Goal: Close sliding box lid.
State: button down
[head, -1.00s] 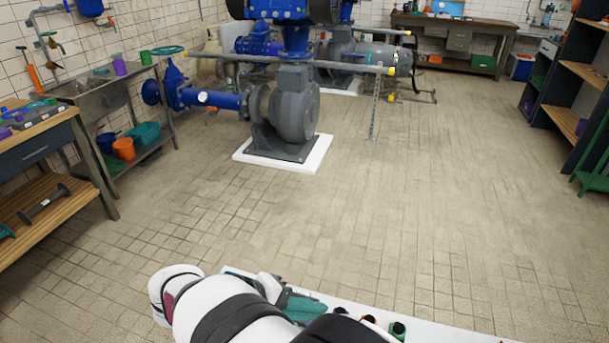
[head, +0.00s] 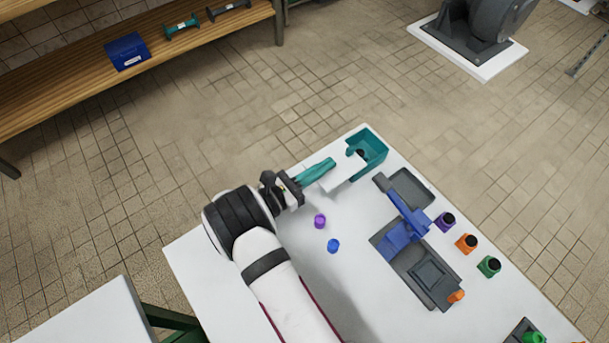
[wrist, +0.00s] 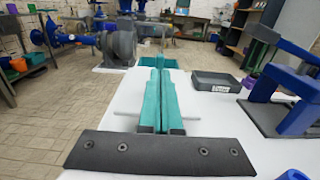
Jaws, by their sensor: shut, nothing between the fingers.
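A teal open-topped box (head: 375,143) stands at the table's far corner in the head view, with a dark item inside it. A pale lid panel (head: 345,173) sticks out of its near-left side, so the box top is partly uncovered. My gripper (head: 331,163) has teal fingers pressed together and empty. They lie just beside the lid's outer end; I cannot tell whether they touch it. In the wrist view, my shut fingers (wrist: 160,62) point at the box (wrist: 172,63) and hide part of it. A pale edge shows on both sides of the fingers.
A grey tray (head: 409,186) and a blue-and-grey fixture (head: 405,233) stand right of the box. Small purple, orange and green containers line the far edge. A purple cap (head: 320,221) and a blue cap (head: 333,246) lie near my arm. The left table corner is clear.

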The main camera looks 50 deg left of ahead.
aim_at(354, 148)
jog(key=shift+w, duration=1.9)
jog(key=shift+w, duration=0.1)
jog(key=w, duration=0.8)
jog(key=shift+w, duration=0.6)
jog(key=shift+r, duration=0.1)
jog(key=shift+s+a, duration=0.1)
